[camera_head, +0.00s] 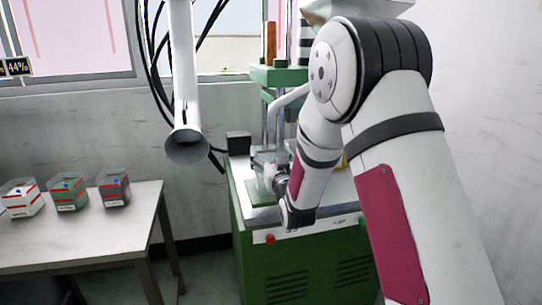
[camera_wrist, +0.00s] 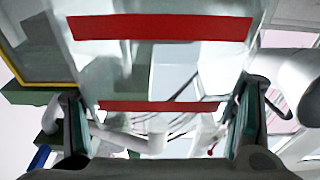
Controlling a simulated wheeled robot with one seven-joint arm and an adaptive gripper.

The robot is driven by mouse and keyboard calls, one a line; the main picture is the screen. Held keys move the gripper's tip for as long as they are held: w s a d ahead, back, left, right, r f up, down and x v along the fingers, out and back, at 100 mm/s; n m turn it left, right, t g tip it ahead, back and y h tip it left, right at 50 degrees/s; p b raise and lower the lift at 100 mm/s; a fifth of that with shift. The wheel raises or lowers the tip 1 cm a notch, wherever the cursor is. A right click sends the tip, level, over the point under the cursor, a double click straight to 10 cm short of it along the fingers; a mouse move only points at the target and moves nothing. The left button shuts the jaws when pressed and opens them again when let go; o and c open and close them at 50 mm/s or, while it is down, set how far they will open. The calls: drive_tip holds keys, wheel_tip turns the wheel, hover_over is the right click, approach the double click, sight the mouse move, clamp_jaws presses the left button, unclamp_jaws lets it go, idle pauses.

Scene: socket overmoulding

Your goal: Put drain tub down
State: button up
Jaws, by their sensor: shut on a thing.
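The drain tub (camera_wrist: 160,28), a clear box with red bands, fills the upper middle of the wrist view. My gripper (camera_wrist: 160,128) is shut on it, with one dark finger at each side of the clear walls. In the head view my arm reaches down to the green machine (camera_head: 290,255), and the wrist end is low over its pale top. The fingers and the held tub are too small and too covered by my wrist there to make out clearly. I cannot tell whether the tub touches the machine.
A table (camera_head: 100,238) at left bears a white-filled tub (camera_head: 22,198), a green-filled tub (camera_head: 67,193) and a dark-filled tub (camera_head: 114,188), all red-banded. Its front part is bare. A white duct (camera_head: 183,80) and black cables hang between table and machine. The machine's columns stand close to my wrist.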

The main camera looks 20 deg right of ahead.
drive_tip(key=shift+f, duration=0.1)
drive_tip(key=o, duration=1.5)
drive_tip(key=shift+c, duration=0.2)
drive_tip(key=shift+o, duration=1.1)
